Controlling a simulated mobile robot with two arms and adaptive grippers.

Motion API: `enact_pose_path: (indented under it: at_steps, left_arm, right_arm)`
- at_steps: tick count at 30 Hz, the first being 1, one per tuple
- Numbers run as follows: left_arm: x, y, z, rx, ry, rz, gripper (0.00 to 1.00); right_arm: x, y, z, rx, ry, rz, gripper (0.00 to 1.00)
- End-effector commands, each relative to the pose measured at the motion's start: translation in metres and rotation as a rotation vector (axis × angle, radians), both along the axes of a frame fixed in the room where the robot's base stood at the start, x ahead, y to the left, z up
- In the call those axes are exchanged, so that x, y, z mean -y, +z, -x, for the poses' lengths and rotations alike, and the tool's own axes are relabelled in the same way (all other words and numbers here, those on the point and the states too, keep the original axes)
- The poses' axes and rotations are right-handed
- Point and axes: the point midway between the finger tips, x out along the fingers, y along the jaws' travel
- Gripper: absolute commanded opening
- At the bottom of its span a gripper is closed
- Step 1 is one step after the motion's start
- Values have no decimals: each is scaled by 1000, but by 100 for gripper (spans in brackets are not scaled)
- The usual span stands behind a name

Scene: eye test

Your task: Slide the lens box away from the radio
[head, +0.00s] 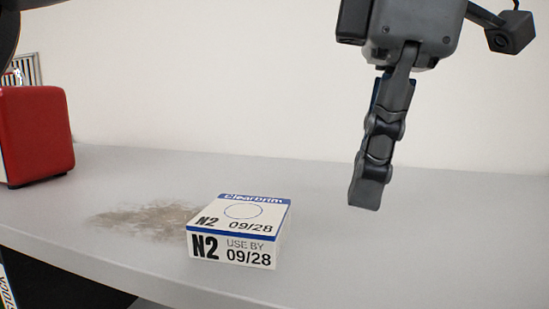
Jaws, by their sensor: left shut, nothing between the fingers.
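The lens box (238,246) is a low white carton with blue trim, marked "N2" and "USE BY 09/28". It lies flat on the grey table, near its front edge. The red radio (38,134) stands at the far left, partly cut off by the picture edge, with a clear gap between it and the box. My left gripper (367,190) hangs down from the top, to the right of the box and above the table. It is shut and empty, not touching the box. My right gripper is not in view.
A brownish, dusty patch (140,219) marks the table between the radio and the box. The grey table top (400,255) is bare to the right of the box. A striped object (29,69) shows behind the radio. The table's front edge runs along the lower left.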

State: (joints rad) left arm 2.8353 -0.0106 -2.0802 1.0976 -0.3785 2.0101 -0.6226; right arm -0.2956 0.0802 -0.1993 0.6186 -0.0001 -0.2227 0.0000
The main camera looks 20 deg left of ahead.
Motion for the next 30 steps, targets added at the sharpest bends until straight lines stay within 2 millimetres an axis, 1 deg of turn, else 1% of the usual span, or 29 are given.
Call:
enact_pose_path:
  at_steps: [1,5,8,13,18,20,21,26,30]
  left_arm:
    - [-3,0,0,-1,0,2,0]
    - [-19,1,0,-2,1,3,0]
    - [-38,0,1,-2,1,3,0]
    - [-75,0,2,0,3,2,0]
    - [-111,0,3,-1,2,1,0]
    - [-121,0,4,-1,2,2,0]
    - [-120,-4,3,-6,-3,-1,0]
    - [-119,-13,3,-4,-1,-1,0]
    - [-119,-16,3,-2,0,0,0]
  right_arm:
    - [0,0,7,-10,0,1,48]
    - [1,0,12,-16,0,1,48]
    - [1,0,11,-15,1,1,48]
    - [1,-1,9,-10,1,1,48]
    - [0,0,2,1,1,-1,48]
    - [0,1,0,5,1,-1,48]
    - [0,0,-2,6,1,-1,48]
    - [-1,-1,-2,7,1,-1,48]
    - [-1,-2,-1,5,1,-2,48]
